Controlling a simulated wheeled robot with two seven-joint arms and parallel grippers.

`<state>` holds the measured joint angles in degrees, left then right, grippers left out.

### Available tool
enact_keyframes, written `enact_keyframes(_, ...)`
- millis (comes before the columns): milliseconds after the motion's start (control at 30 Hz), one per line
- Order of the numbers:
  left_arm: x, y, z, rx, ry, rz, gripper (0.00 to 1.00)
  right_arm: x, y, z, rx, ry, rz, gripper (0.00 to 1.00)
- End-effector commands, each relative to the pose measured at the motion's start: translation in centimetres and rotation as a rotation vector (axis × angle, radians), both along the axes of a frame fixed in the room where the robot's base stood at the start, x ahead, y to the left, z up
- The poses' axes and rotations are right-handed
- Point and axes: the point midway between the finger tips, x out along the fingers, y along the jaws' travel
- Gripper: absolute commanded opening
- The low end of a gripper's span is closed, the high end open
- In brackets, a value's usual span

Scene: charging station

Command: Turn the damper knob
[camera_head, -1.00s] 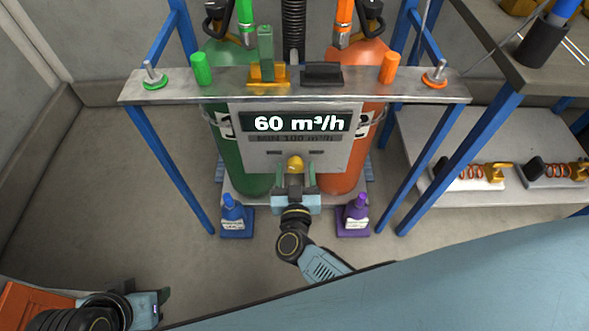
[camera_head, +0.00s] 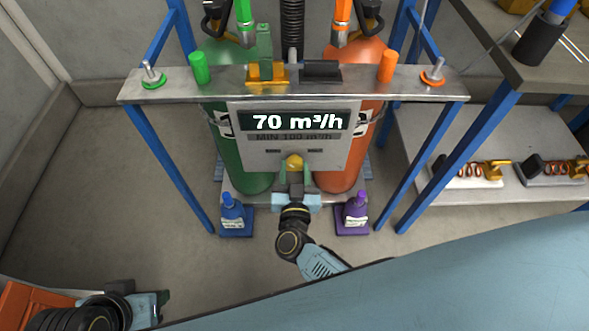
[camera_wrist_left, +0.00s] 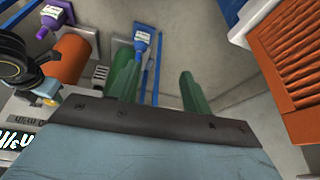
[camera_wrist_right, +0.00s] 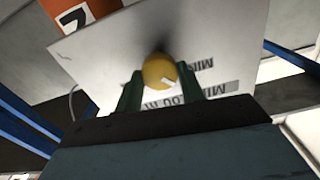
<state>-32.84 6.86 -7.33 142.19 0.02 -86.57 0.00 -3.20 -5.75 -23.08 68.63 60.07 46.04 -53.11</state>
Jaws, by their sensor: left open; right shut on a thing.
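The round yellow damper knob (camera_head: 294,162) sits low on the grey panel (camera_head: 252,153), under a display (camera_head: 295,122) reading 70 m³/h with MIN 100 m³/h below it. My right gripper (camera_head: 296,180) reaches up from below and is shut on the knob. In the right wrist view the knob (camera_wrist_right: 159,71) is between the green fingers (camera_wrist_right: 160,92), and a pale mark shows on its face. My left gripper (camera_head: 163,306) is at the lower left, far from the panel. It is open and empty in the left wrist view (camera_wrist_left: 157,90).
A green cylinder (camera_head: 240,160) and an orange cylinder (camera_head: 345,170) stand behind the panel. A blue bottle (camera_head: 232,212) and a purple bottle (camera_head: 356,212) flank my right gripper. A metal shelf (camera_head: 215,90) spans above on blue posts. Floor at the left is clear.

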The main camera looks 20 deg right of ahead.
Motion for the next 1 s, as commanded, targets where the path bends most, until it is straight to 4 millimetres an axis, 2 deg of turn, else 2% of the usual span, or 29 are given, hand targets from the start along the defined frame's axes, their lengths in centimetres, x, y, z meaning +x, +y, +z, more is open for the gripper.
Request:
enact_keyframes(233,-0.8,0.3,-0.2,0.009,0.040,0.005,0.49,0.0,0.0,-0.1,0.206,-0.056,-0.001,0.16)
enact_keyframes(433,-0.6,0.3,-0.3,0.007,0.032,0.005,0.49,-0.1,0.0,-0.1,0.389,-0.108,-0.001,0.16)
enact_keyframes(700,0.5,-0.1,-0.1,-0.006,-0.030,0.000,0.49,-0.1,-0.1,-0.2,0.617,-0.175,-0.001,0.16)
enact_keyframes(1000,1.9,-0.8,0.4,-0.024,-0.105,-0.012,0.49,0.0,0.0,-0.2,0.791,-0.224,0.001,0.16)
